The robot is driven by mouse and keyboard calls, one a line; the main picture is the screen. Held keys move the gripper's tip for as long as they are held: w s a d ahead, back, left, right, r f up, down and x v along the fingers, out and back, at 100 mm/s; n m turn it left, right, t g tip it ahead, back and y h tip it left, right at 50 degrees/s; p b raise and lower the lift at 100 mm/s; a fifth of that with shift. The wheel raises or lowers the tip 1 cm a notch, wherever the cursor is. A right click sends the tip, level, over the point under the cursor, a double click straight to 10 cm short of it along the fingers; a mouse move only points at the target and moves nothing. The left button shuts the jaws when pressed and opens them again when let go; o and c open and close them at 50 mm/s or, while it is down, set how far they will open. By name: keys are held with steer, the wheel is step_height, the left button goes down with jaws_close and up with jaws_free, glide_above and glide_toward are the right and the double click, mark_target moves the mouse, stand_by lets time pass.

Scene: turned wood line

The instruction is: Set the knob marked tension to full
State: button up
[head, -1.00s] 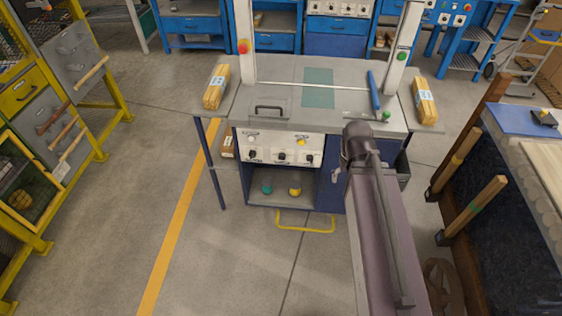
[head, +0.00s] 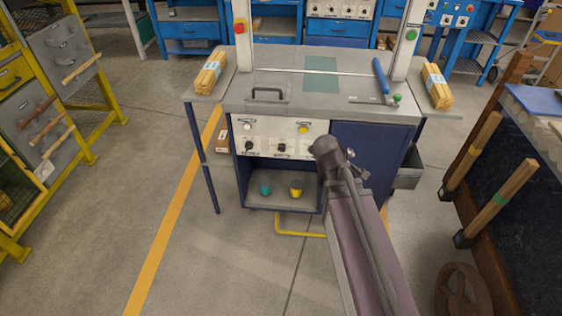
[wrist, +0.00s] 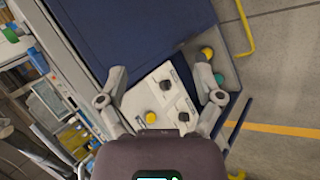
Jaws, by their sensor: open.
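A white control panel (head: 263,128) on the front of the blue machine carries a row of dark knobs. The left knob (head: 249,146) and middle knob (head: 281,147) show in the head view; my arm covers the panel's right end. The labels are too small to read, so I cannot tell which knob is marked tension. In the wrist view my gripper (wrist: 160,68) is open and empty, its fingers spread over the panel. One dark knob (wrist: 165,85) lies between the fingers, apart from them; another knob (wrist: 183,116) is nearer the palm. Pointer settings are unclear.
A yellow button (head: 303,129) and a white button (head: 247,126) sit above the knobs. Below is an open shelf with a teal and a yellow object. A blue door (head: 372,152) is right of the panel. The floor in front is mostly clear.

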steer(key=w+a+f+n+t+y+b, duration=0.2)
steer(key=w+a+f+n+t+b, duration=0.3)
steer(key=a+f+n+b, duration=0.3)
steer(key=w+a+f+n+t+y+b, duration=0.2)
steer(key=w+a+f+n+t+b, duration=0.2)
steer(key=a+n+b, duration=1)
steer(key=shift+w+f+n+t+b, duration=0.35)
steer(key=shift+f+n+t+b, duration=1.3)
steer(key=shift+f+b, duration=1.8)
steer(key=shift+w+r+b, duration=0.2)
steer(key=shift+r+b, duration=0.45)
steer(key=shift+r, duration=0.05)
